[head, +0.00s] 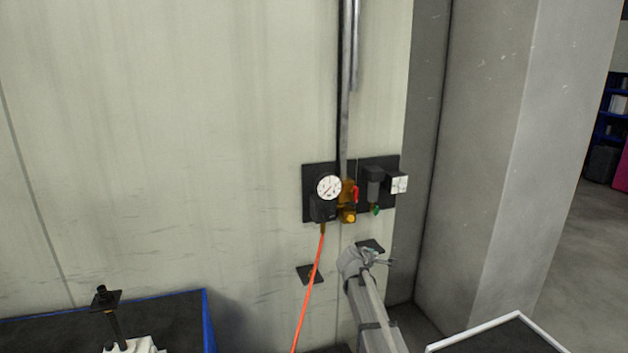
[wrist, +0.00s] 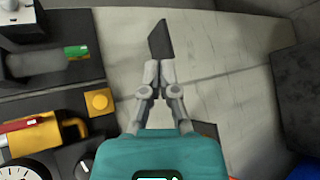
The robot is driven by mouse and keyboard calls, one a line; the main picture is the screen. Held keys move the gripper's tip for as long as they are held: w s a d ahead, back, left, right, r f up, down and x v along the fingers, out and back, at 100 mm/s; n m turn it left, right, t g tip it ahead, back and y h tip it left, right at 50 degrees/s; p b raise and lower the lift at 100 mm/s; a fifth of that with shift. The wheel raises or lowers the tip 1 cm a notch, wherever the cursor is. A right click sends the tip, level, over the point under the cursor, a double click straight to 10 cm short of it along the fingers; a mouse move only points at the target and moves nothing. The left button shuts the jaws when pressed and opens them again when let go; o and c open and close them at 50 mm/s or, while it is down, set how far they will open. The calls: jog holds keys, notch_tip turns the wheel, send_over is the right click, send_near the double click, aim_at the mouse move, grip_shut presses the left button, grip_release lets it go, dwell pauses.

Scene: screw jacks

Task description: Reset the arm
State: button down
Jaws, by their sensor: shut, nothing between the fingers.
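My arm reaches up from the bottom of the head view. My gripper (head: 384,261) is at its upper end, in front of the pale wall and below the wall-mounted air unit. In the wrist view my gripper (wrist: 157,64) has a teal body and grey fingers brought together. Nothing shows between them. A small dark plate (wrist: 160,40) on the wall shows just past the fingertips. I cannot tell the gap to it.
The wall unit has a gauge (head: 329,187), a red handle (head: 355,194) and a filter (head: 374,184). An orange hose (head: 309,290) hangs from it. A blue-edged bench (head: 180,310) with a black-topped post (head: 110,318) stands left, a white-edged surface (head: 510,335) right. A grey pillar (head: 490,150) stands right.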

jog(key=s+a+f+m+g+y+b, duration=0.1)
jog(key=s+f+m+g+y, duration=0.1)
jog(key=s, duration=0.9)
jog(key=s+a+f+m+g+y+b, duration=0.1)
jog(key=s+f+m+g+y, duration=0.2)
jog(key=s, duration=0.9)
jog(key=s+a+f+m+g+y+b, duration=0.1)
jog(key=s+a+f+m+g+y, duration=0.1)
jog(key=s+f+m+g, duration=0.3)
jog(key=s+f+m, duration=0.3)
jog(key=s+f, duration=0.1)
jog(key=s, duration=0.3)
jog(key=shift+s+m, duration=0.25)
jog(key=shift+m, duration=0.05)
